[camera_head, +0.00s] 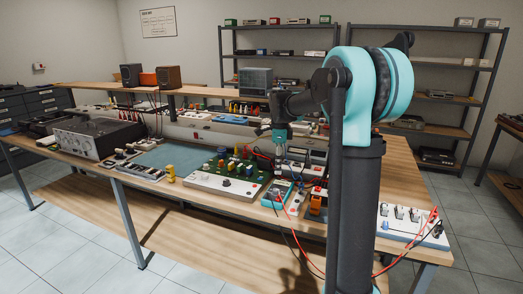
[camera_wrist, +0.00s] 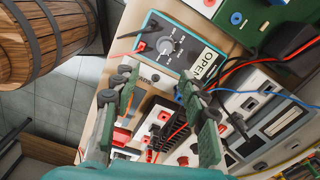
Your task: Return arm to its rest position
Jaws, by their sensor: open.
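My arm rises at the right of the head view, bends at a teal joint and reaches left over the workbench. My gripper (camera_head: 281,150) points down above the front part of the bench and looks small there. In the wrist view my gripper (camera_wrist: 155,82) has its two green fingers apart, with nothing held between them. Beneath and between the fingers lie a teal-edged meter (camera_wrist: 166,43) with a dial and an "OPEN" label, and red and black parts on the bench.
The wooden workbench (camera_head: 150,205) carries a green circuit board (camera_head: 225,180), a black amplifier (camera_head: 90,138), a teal mat (camera_head: 185,156) and a switch panel (camera_head: 405,222) with loose red cables. Shelves (camera_head: 275,60) stand behind. A barrel-like wooden object (camera_wrist: 48,35) shows upper left.

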